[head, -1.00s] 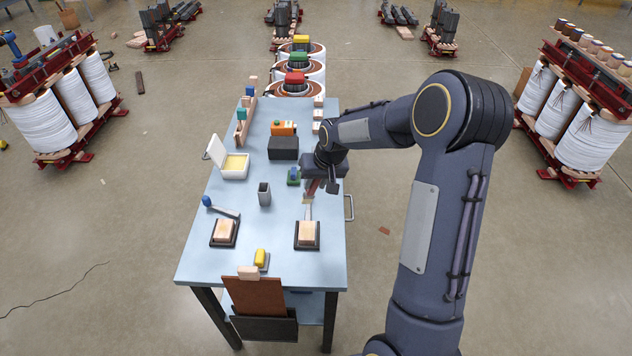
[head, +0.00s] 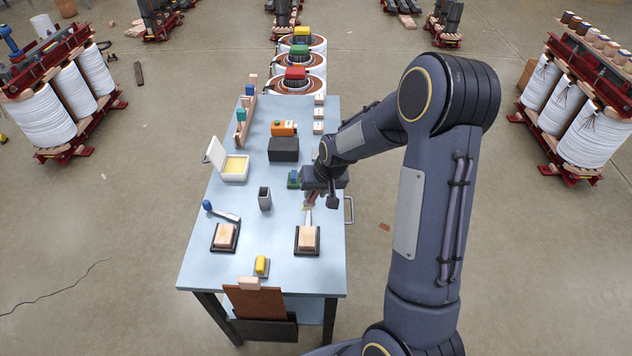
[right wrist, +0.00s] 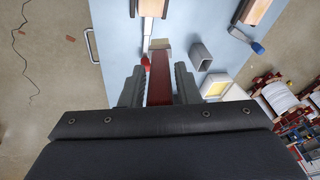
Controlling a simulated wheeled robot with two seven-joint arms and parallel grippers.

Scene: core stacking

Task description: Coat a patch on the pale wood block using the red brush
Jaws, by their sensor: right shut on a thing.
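My right gripper (head: 316,197) is shut on the red brush, over the right part of the table. In the right wrist view the brush's red handle (right wrist: 159,80) stands between my fingers (right wrist: 158,92), with its pale tip (right wrist: 160,44) pointing away from me. A pale wood block (head: 308,238) on a dark base lies just in front of the gripper, apart from the brush. A second similar block (head: 225,235) on a dark base is to its left. My left gripper is out of view.
An open white box with yellow content (head: 235,167), a grey cup (head: 265,198) and a blue-knobbed tool (head: 220,210) stand left of my gripper. A dark box (head: 284,149) is behind. A yellow-topped thing (head: 261,266) is near the front edge. The blue table (head: 263,225) is bare between the blocks.

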